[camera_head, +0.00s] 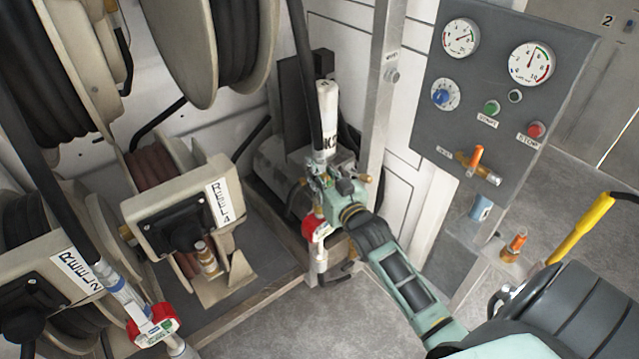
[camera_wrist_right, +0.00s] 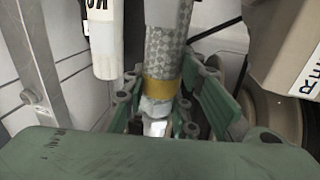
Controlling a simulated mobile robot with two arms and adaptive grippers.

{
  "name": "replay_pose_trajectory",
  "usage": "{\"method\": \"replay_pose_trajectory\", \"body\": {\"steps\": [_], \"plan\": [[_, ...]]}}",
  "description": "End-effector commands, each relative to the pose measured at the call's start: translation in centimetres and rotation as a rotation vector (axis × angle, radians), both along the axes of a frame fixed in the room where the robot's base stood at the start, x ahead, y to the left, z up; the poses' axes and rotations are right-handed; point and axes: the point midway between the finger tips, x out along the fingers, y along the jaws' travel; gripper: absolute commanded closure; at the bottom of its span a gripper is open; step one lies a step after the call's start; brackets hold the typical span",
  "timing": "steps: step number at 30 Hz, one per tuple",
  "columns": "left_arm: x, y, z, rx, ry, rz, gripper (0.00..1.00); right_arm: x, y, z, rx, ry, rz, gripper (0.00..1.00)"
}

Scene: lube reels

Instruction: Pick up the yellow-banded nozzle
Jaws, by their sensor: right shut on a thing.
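The yellow-banded nozzle (camera_wrist_right: 160,88) stands between the green fingers of my right gripper (camera_wrist_right: 160,110) in the right wrist view. Its yellow band lies just above a pale metal fitting, and a grey patterned sleeve runs upward from it. In the head view my right gripper (camera_head: 328,190) is shut on the nozzle beside the metal post. The nozzle's red guard (camera_head: 317,228) and pale tip show below the fingers. The band is mostly hidden there by the gripper. My left gripper is not in view.
A white labelled cylinder (camera_head: 327,115) stands close above my right gripper. A blue-banded nozzle (camera_head: 150,325) with a red guard hangs at lower left. Hose reels (camera_head: 185,215) fill the left. A gauge panel (camera_head: 505,75) stands at right. The post (camera_head: 383,100) is close by.

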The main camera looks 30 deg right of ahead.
Motion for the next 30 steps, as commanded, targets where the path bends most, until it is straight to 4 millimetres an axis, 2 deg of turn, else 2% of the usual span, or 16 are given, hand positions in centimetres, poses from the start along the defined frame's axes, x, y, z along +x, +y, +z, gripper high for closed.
{"method": "replay_pose_trajectory", "body": {"steps": [9,19,30], "plan": [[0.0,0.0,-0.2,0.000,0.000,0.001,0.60,0.1,-0.1,4.0,-0.005,-0.013,0.001,1.00],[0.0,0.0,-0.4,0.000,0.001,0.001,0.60,0.0,-0.1,6.9,-0.004,-0.013,0.000,1.00],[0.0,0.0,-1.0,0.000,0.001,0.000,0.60,-3.0,0.3,6.8,-0.002,-0.008,0.001,1.00]]}}
